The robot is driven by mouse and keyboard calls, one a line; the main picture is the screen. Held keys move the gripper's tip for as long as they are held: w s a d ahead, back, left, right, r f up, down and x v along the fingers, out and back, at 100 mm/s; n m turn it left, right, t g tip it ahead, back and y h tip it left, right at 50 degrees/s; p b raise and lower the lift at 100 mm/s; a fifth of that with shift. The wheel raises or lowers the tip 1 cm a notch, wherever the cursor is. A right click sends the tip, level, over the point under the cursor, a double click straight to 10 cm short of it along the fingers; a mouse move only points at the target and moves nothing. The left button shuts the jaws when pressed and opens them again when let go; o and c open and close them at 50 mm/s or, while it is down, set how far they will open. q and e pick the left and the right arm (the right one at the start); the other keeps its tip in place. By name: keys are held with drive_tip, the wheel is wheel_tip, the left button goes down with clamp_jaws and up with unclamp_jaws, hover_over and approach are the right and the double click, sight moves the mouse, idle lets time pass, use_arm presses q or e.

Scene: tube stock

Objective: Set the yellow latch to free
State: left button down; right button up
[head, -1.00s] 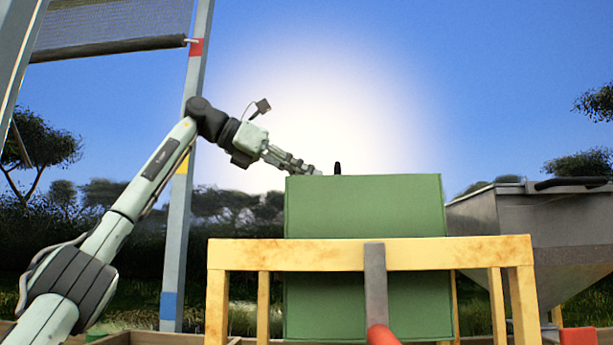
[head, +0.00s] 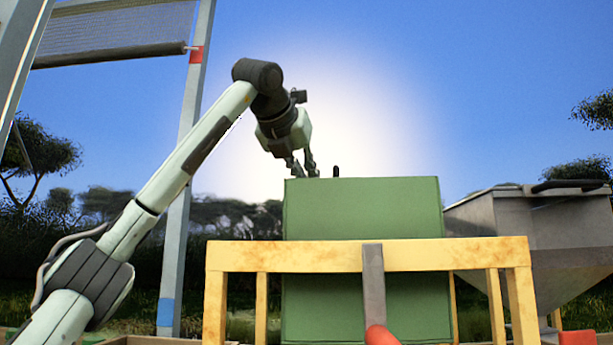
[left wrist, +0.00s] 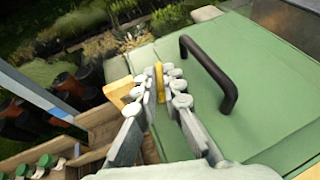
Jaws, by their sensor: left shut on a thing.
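The yellow latch (left wrist: 158,82) shows in the left wrist view as a narrow upright piece near the left edge of a green box's top. My left gripper (left wrist: 166,88) has its fingers on both sides of it and is shut on it. In the head view my left gripper (head: 303,171) points down at the top left edge of the green box (head: 362,208). The latch cannot be made out there. My right gripper is in neither view.
A black handle (left wrist: 212,70) stands on the box top, right of the fingers. A yellow wooden frame (head: 300,255) with a grey bar (head: 374,290) stands before the box. A grey metal hopper (head: 535,215) is at the right. A blue-grey post (head: 178,235) rises at the left.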

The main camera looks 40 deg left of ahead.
use_arm(q)
drive_tip(key=shift+d+n+y, duration=0.1)
drive_tip(key=shift+n+y, duration=0.4)
drive_tip(key=shift+n+g+y, duration=0.6)
drive_tip(key=shift+n+y, duration=0.2)
drive_tip(key=shift+y, duration=0.1)
drive_tip(key=shift+n+g+y+p, duration=0.3)
drive_tip(key=shift+n+y, duration=0.1)
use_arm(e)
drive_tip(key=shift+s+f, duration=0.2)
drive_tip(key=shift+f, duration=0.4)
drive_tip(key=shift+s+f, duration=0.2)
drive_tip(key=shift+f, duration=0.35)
use_arm(q)
drive_tip(key=c, duration=1.6)
unclamp_jaws()
drive_tip(key=shift+c, duration=0.2)
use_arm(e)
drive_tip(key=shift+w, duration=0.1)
